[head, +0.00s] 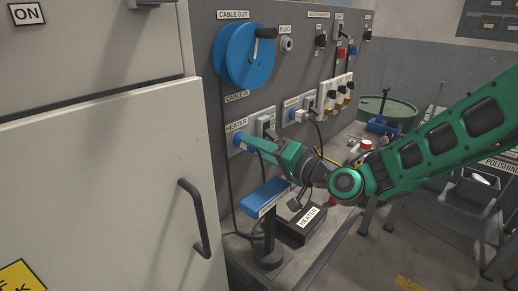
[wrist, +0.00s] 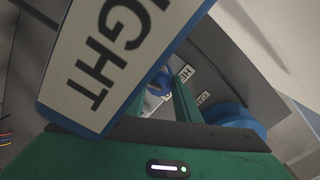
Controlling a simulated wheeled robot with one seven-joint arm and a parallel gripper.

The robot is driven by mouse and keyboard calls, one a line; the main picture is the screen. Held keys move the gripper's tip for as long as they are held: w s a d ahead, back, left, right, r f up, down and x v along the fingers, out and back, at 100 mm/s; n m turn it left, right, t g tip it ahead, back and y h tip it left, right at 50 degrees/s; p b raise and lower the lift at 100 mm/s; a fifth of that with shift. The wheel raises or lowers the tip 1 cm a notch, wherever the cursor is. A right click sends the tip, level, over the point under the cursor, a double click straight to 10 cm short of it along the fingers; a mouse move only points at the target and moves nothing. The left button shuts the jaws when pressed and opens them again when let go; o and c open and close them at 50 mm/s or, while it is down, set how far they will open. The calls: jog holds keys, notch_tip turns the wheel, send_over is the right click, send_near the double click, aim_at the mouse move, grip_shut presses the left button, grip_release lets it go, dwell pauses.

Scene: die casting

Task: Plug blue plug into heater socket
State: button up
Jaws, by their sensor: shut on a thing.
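The blue plug (head: 238,138) is at the wall panel, just under the HEATER label (head: 236,127). My green gripper (head: 246,139) reaches in from the right and is shut on the plug. In the wrist view the blue plug (wrist: 157,79) shows between the two green fingers, with the panel close behind it. The heater socket is hidden behind the plug and fingers. The plug is at or against the socket face; I cannot tell how deep it sits. The black heater box (head: 304,224) with its own HEATER label stands on the bench below.
A blue lamp box (head: 264,196) on a black stand is just below my gripper; its lettered face (wrist: 110,55) fills the wrist view's upper left. The blue cable reel (head: 240,57) is above. A switch (head: 268,124) is right of the plug. A cabinet door (head: 110,190) is left.

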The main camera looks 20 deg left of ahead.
jog(key=shift+a, duration=0.1)
jog(key=o, duration=1.2)
jog(key=v, duration=1)
jog(key=shift+d, duration=0.4)
